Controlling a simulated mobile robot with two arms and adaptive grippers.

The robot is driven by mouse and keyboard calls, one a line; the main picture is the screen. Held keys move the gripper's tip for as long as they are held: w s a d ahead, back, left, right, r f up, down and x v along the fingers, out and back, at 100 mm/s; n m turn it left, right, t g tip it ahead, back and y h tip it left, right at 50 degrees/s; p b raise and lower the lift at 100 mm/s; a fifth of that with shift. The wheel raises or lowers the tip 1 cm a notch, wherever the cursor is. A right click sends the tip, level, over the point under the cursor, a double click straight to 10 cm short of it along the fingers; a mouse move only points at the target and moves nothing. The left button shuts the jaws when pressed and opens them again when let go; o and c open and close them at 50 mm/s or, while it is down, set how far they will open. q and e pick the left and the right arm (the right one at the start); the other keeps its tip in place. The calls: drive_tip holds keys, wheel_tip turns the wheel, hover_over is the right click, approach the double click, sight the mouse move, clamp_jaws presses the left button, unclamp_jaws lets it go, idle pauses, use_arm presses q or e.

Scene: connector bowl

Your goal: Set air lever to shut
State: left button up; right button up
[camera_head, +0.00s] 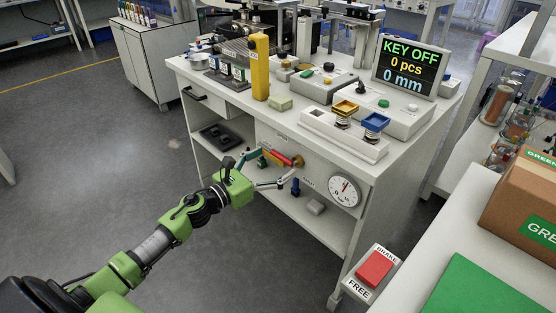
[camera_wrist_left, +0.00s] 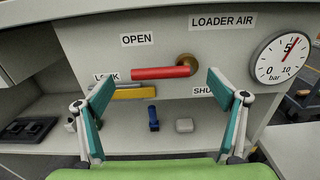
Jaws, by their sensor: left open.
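The air lever is a red handle (camera_wrist_left: 160,72) on a brass pivot (camera_wrist_left: 188,62), on the front panel of the workbench. It lies level, pointing left from the pivot, below the OPEN label (camera_wrist_left: 136,40). It also shows in the head view (camera_head: 277,157). The SHUT label (camera_wrist_left: 202,91) is below the pivot, partly hidden by a finger. My left gripper (camera_head: 272,167) is open in front of the panel. In the left wrist view its fingers (camera_wrist_left: 160,84) stand left and right of the lever, with nothing held. I cannot tell whether they touch it. My right gripper is not in view.
A gauge (camera_head: 344,190) right of the lever reads a little above 5 bar. A yellow bar (camera_wrist_left: 130,93) sits below the lever by the LOCK label. A red brake button (camera_head: 374,268) stands at front right.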

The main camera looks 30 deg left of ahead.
use_arm(q)
drive_tip(key=shift+x, duration=1.05)
